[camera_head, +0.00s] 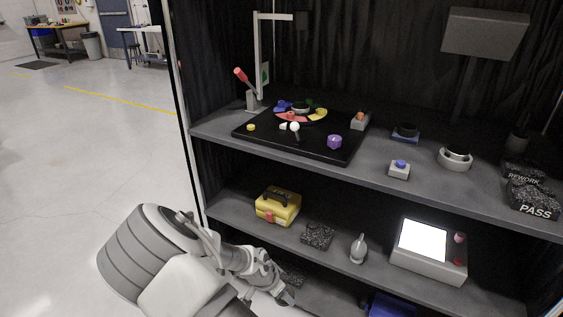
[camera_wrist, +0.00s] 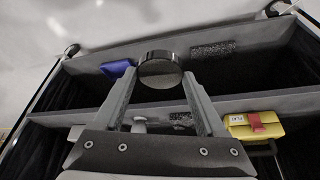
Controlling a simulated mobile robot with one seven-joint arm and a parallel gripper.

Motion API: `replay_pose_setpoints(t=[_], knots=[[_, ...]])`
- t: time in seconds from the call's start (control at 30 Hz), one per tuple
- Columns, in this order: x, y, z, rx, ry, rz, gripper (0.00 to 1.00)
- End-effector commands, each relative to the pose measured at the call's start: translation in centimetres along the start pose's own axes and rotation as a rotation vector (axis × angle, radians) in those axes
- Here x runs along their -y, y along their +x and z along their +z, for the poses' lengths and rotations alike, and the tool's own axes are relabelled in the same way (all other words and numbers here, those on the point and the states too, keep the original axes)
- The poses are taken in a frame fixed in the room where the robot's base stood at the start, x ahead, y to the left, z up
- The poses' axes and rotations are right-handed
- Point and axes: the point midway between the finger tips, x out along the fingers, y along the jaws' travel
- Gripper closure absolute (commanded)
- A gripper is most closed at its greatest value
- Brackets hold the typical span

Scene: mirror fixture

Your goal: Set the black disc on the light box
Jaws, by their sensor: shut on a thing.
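The black disc (camera_wrist: 160,70) is between the fingertips of my gripper (camera_wrist: 160,78) in the wrist view, with its round, glossy dark face showing. My gripper is shut on it. In the head view my gripper (camera_head: 284,296) is low, in front of the shelf unit and below the yellow case; I cannot make out the disc there. The light box (camera_head: 432,264) stands on the middle shelf at right, a pale case with a bright white panel and red knobs on its right side. The panel is bare. My gripper is left of it and lower, well apart.
A yellow toolbox (camera_head: 279,208), a speckled dark block (camera_head: 317,236) and a grey rounded tool (camera_head: 358,249) stand left of the light box. A blue bin (camera_head: 392,305) is below. The upper shelf (camera_head: 300,160) overhangs, holding a black board and several small things.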

Motion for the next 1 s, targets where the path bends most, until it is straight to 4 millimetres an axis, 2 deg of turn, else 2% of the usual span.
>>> replay_pose_setpoints(t=[0.23,0.47,0.67,0.8,1.0], knots=[[1.6,-5.2,-4.5,0.001,-0.108,-0.054,1.0],[1.4,-10.6,-10.1,0.0,-0.229,-0.106,1.0],[-0.1,-14.9,-15.2,-0.001,-0.329,-0.148,1.0],[-1.8,-17.6,-18.6,-0.002,-0.391,-0.173,1.0],[-4.6,-20.8,-22.7,-0.003,-0.465,-0.2,1.0]])
